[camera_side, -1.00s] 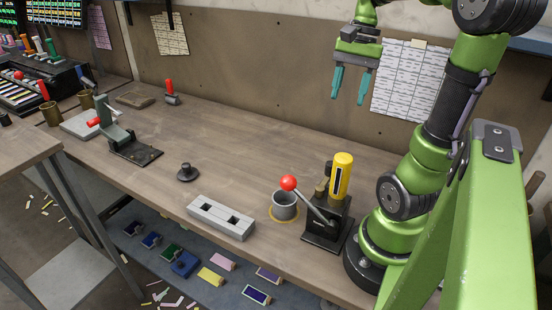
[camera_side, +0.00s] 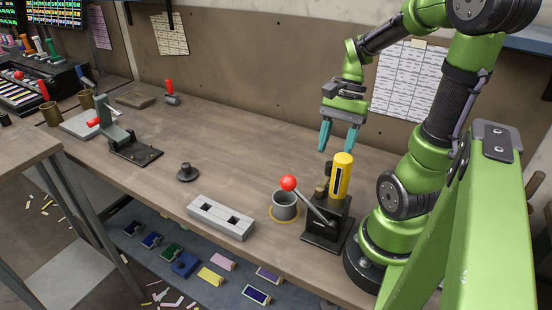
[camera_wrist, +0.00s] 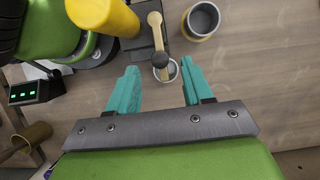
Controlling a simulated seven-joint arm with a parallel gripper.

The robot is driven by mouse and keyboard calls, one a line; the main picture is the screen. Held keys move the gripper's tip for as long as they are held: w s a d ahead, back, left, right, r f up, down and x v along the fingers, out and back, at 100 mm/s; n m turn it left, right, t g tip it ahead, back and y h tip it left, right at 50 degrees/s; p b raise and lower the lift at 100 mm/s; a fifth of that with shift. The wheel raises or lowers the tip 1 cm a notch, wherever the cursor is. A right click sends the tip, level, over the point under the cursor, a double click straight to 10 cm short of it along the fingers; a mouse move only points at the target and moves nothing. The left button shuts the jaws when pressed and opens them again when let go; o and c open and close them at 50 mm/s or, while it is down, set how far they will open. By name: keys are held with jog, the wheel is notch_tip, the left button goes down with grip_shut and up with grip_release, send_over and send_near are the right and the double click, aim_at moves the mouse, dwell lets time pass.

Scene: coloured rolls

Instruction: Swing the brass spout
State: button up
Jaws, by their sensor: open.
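The brass spout (camera_wrist: 156,32) shows in the wrist view as a short bar beside the yellow cylinder (camera_wrist: 103,16). Its near end carries a dark round knob, over a small pale-rimmed round cup (camera_wrist: 173,72). In the side view the spout (camera_side: 321,189) is a small brass part left of the yellow cylinder (camera_side: 342,177), on a black dispenser base (camera_side: 325,232). My gripper (camera_side: 336,151) is open and empty, above and behind the dispenser. In the wrist view its teal fingertips (camera_wrist: 158,72) lie to either side of the spout's knob end, apart from it.
A red-ball lever (camera_side: 289,183) leans out from the dispenser's front. A grey cup (camera_side: 284,206) stands left of it on a yellow ring. A grey block with two holes (camera_side: 221,217) lies farther left. The bench behind them is mostly clear.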

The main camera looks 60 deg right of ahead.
aim_at(331, 163)
jog(key=shift+x, duration=1.75)
grip_shut()
